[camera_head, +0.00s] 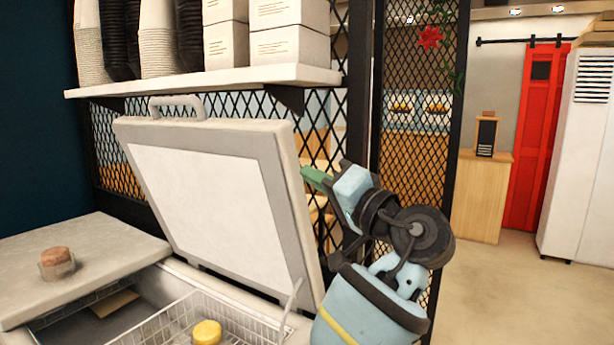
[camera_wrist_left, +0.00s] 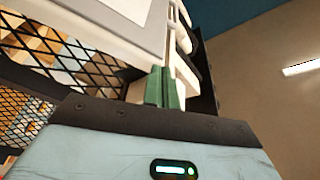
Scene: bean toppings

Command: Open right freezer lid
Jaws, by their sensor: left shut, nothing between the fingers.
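The right freezer lid (camera_head: 205,190) stands raised and tilted back, its pale inner panel facing me and its handle (camera_head: 177,104) at the top edge. The freezer opening below it is exposed. My left gripper (camera_head: 312,176) is at the lid's right edge, with its green fingers shut and empty. I cannot tell whether they touch the lid. In the left wrist view the closed fingers (camera_wrist_left: 165,88) point toward pale surfaces, and part of what looks like the lid (camera_wrist_left: 105,12) shows above. My right gripper is not in view.
The left lid (camera_head: 60,245) lies flat with a small brown-topped jar (camera_head: 57,263) on it. A wire basket (camera_head: 165,328) holds a yellow-topped item (camera_head: 207,333). A shelf (camera_head: 205,79) with cups and boxes hangs above the lid, before a black mesh partition (camera_head: 415,150). Floor at right is clear.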

